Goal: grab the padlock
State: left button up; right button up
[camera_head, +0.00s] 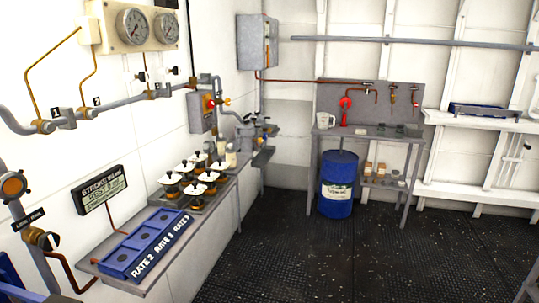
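I cannot make out a padlock anywhere in the head view. Small dark items (400,130) lie on the back workbench (362,133), too small to identify. Neither of my grippers is in view.
A grey shelf (90,266) on the left wall holds a blue tray (127,263) marked with rates and several lidded jars (198,174). A blue drum (337,190) stands under the workbench. A white shelf (480,122) runs along the right wall. The dark deck floor (350,255) is open in the middle.

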aim_at(214, 130)
jog(key=i+l+u, duration=0.2)
jog(key=i, duration=0.15)
jog(key=i+u, duration=0.2)
jog(key=i, duration=0.2)
jog(key=i+l+u, duration=0.2)
jog(key=i, duration=0.15)
